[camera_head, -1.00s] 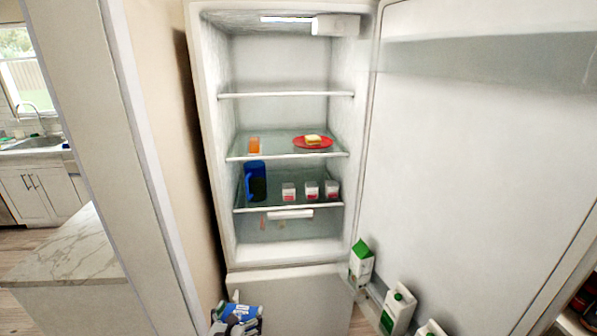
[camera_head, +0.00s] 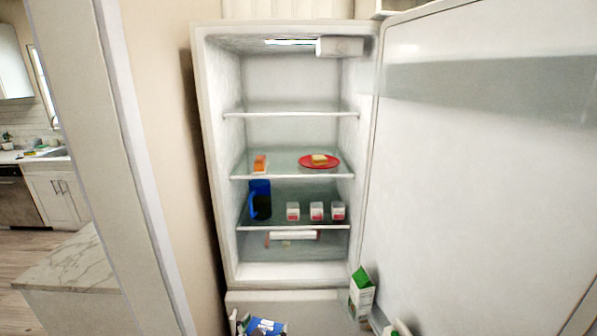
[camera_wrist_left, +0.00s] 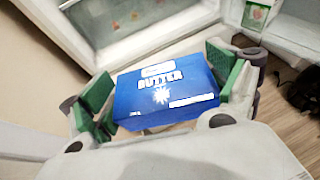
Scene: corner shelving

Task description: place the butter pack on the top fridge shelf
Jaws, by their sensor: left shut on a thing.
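The blue butter pack (camera_wrist_left: 165,92), with white lettering, sits between the green-padded fingers of my left gripper (camera_wrist_left: 165,95) in the left wrist view. The gripper is shut on it. In the head view the butter pack (camera_head: 265,327) and part of the gripper show at the bottom edge, low in front of the fridge. The fridge is open, and its top shelf (camera_head: 290,114) is empty. My right gripper is not in view.
The middle shelf (camera_head: 290,177) holds an orange item (camera_head: 260,163) and a red plate (camera_head: 319,161) with food. The lower shelf (camera_head: 290,227) holds a blue pitcher (camera_head: 260,199) and several small cups. The open door (camera_head: 470,170) stands on the right with cartons (camera_head: 361,293). A wall is close on the left.

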